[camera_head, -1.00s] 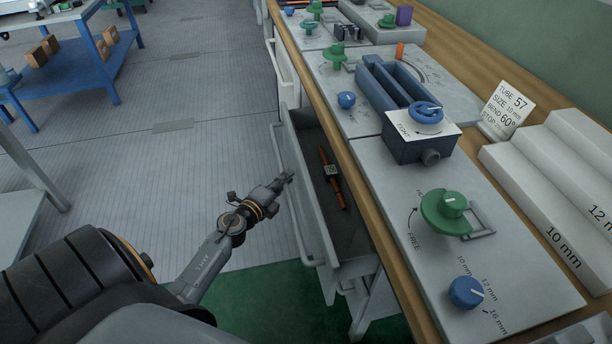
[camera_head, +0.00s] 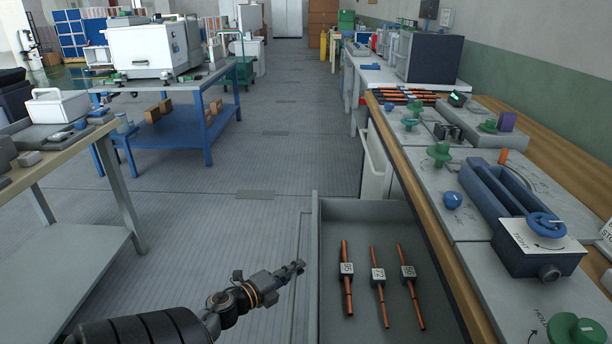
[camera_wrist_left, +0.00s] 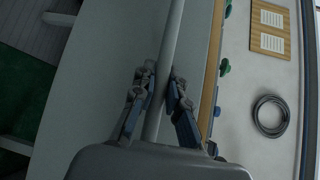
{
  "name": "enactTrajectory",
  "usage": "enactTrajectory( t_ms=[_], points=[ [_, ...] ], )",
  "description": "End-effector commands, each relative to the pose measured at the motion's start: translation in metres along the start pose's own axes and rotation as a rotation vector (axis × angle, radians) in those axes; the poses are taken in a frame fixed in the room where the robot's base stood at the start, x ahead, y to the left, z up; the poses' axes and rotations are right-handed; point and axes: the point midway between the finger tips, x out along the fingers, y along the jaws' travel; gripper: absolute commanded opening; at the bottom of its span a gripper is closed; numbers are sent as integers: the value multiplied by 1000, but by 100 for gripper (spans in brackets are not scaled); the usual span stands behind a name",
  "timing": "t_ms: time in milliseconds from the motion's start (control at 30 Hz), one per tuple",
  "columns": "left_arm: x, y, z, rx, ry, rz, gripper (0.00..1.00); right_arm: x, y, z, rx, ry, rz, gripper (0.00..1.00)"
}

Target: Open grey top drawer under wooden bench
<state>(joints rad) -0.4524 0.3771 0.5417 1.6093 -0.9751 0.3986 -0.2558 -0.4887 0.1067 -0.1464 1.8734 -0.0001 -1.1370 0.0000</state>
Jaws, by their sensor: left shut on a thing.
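The grey top drawer (camera_head: 362,212) stands pulled out from under the wooden bench (camera_head: 424,216). Three copper-coloured rods with numbered tags (camera_head: 378,276) lie inside it. My left gripper (camera_head: 298,266) is at the drawer's outer front, on its left side in the head view. In the left wrist view my left gripper (camera_wrist_left: 160,101) has its fingers on both sides of the long grey handle bar (camera_wrist_left: 170,42) and is shut on it. The lower end of the drawer is cut off by the head view's edge. My right gripper is not in view.
The bench top carries a blue fixture (camera_head: 538,243), green knobs and grey plates. A blue-framed table (camera_head: 207,112) and a wooden-topped table (camera_head: 66,150) stand to the left. The grey floor (camera_head: 235,165) between them and the drawer is clear.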

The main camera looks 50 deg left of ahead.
Motion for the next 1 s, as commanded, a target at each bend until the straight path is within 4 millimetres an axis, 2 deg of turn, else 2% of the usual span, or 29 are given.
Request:
enactTrajectory(
  t_ms=[433, 467, 567, 867, 1000],
  points=[
    [-3, 1, 2, 0, 1, 1, 0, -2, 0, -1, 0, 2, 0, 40],
    [-3, 1, 2, 0, 1, 1, 16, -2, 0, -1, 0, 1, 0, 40],
    [-3, 1, 2, 0, 1, 1, 36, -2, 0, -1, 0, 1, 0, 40],
    [-3, 1, 2, 0, 1, 0, 37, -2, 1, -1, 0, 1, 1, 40],
    [-14, 2, 2, -2, 0, 2, 37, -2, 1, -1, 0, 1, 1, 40]
  ],
)
